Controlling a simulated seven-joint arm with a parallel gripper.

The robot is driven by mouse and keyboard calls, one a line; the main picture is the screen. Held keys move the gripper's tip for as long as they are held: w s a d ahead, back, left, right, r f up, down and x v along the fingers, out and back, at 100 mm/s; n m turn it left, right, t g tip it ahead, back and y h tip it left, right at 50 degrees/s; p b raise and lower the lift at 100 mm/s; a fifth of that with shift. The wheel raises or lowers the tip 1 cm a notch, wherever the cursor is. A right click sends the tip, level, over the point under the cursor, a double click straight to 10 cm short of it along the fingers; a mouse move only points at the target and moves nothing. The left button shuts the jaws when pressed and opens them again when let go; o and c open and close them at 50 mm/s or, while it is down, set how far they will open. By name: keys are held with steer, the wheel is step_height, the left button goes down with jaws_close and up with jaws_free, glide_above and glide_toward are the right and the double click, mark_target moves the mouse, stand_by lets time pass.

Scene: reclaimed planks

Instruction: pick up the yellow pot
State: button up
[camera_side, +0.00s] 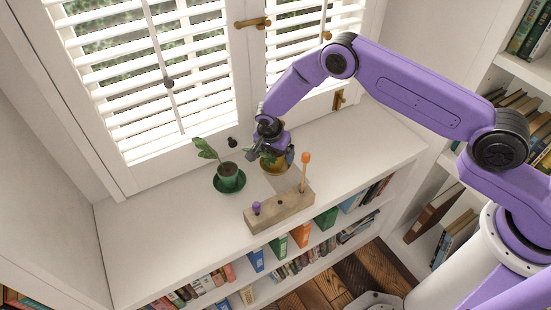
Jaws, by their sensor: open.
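The yellow pot (275,165) stands on the white shelf top near the middle of the camera_side view. Some green leaves show at its upper left, and its upper part is partly hidden by my gripper. My gripper (273,152) points down right at the pot, with its fingers open. The fingers overlap the pot's top in this view; I cannot tell whether they touch it.
A green pot with a leafy plant (228,174) stands on a green saucer (240,187) to the left. A wooden block (280,212) with a purple peg and a tall orange-topped peg stands in front. A shuttered window (160,80) rises behind. The shelf top's left part is clear.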

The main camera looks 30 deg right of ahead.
steer(key=shift+f, duration=0.15)
steer(key=c, duration=1.4)
steer(key=shift+r, duration=6.55)
steer(key=shift+c, duration=0.2)
step_height(320, 180, down, 9)
steer(key=n, duration=0.4)
steer(key=shift+f+t+y, duration=0.2)
steer(key=shift+t+y, duration=0.1)
steer(key=shift+y, duration=0.1)
steer(key=shift+f, duration=1.5)
